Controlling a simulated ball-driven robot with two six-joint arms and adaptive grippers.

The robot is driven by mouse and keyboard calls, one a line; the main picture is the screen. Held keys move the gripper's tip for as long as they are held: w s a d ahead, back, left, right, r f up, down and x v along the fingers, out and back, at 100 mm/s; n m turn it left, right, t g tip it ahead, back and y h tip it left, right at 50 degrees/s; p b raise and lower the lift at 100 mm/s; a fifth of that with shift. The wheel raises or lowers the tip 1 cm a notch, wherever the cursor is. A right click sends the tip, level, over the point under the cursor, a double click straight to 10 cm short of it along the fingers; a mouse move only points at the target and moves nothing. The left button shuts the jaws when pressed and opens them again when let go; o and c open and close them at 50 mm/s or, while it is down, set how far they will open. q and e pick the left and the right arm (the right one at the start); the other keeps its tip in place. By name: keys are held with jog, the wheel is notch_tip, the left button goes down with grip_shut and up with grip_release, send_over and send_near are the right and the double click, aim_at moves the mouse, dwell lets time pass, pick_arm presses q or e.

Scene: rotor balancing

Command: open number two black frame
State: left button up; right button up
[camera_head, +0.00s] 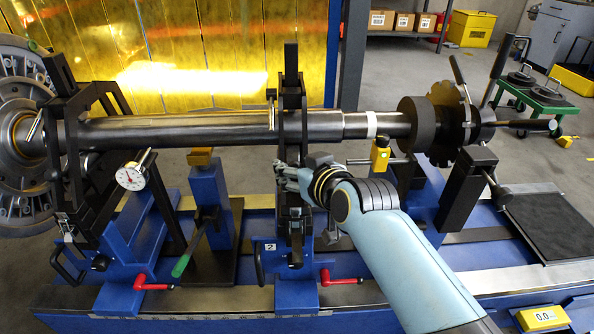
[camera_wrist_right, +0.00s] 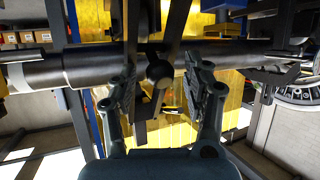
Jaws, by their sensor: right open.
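The number two black frame (camera_head: 291,75) stands upright around the steel shaft (camera_head: 200,128), on a blue base with a small "2" label (camera_head: 270,246). A silver pin-like handle (camera_head: 271,108) shows on its upper left side. My right gripper (camera_head: 287,179) is at the front of this frame, just below the shaft. In the right wrist view its fingers (camera_wrist_right: 161,90) are open, one on each side of the frame's dark bar and round knob (camera_wrist_right: 159,74). I cannot tell whether they touch it. My left gripper is not in view.
Another black frame (camera_head: 82,165) and a dial gauge (camera_head: 131,176) stand at the left. Red handles (camera_head: 340,278) stick out in front of the bases. A yellow-topped blue support (camera_head: 207,195) and a yellow clamp (camera_head: 380,153) are nearby. A toothed disc (camera_head: 447,120) sits at the right.

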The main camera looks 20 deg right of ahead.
grip_shut()
dwell(0.4)
